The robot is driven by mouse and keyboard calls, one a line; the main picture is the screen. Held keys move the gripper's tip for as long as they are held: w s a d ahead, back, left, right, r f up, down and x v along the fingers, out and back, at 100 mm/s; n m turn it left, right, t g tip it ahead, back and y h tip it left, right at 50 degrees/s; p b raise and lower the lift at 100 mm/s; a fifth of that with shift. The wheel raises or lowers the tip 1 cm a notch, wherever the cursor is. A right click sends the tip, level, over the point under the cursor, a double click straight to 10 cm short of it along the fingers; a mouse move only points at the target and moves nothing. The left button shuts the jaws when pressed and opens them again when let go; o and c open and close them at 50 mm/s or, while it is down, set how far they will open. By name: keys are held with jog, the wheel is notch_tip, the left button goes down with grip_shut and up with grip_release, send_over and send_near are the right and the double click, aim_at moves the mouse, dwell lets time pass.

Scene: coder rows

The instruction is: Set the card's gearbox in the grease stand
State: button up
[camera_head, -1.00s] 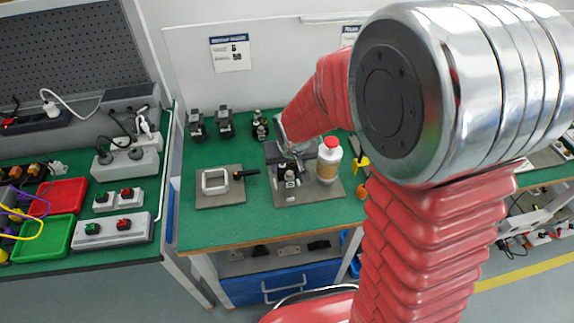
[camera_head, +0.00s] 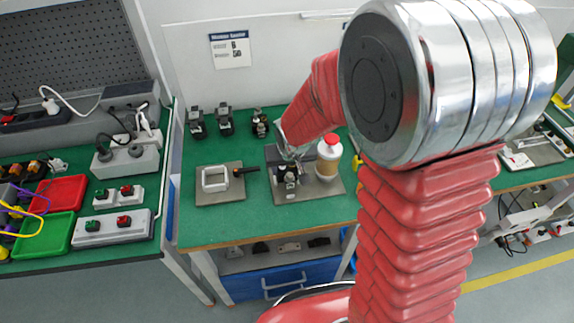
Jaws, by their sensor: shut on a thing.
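My gripper (camera_head: 289,157) is over the grey plate (camera_head: 325,194) at the bench's middle, pointing down and partly hidden by my own wrist. It is shut on a small dark and silver unit (camera_head: 288,176), which looks like a gearbox. The unit is at or just above the small stand on that plate; I cannot tell whether it touches. Three dark units stand at the back: left (camera_head: 196,122), middle (camera_head: 225,120) and right (camera_head: 260,123).
A second grey plate (camera_head: 232,194) to the left carries a pale square frame (camera_head: 215,179) and a black-and-orange tool (camera_head: 246,170). The green bench top in front (camera_head: 215,225) is clear. My arm hides the bench's right part.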

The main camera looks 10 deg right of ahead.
aim_at(288, 171)
jog(key=shift+f, duration=0.15)
dwell(0.3)
jog(key=shift+f, duration=1.2)
jog(key=shift+f, duration=0.3)
dwell(0.5)
jog(key=o, duration=1.1)
jog(key=shift+s, duration=0.15)
jog(key=shift+c, duration=0.2)
jog(key=shift+o, duration=0.7)
jog(key=shift+r, duration=0.15)
jog(key=shift+s+r, duration=0.2)
jog(key=shift+r, duration=0.5)
jog(key=v, duration=1.2)
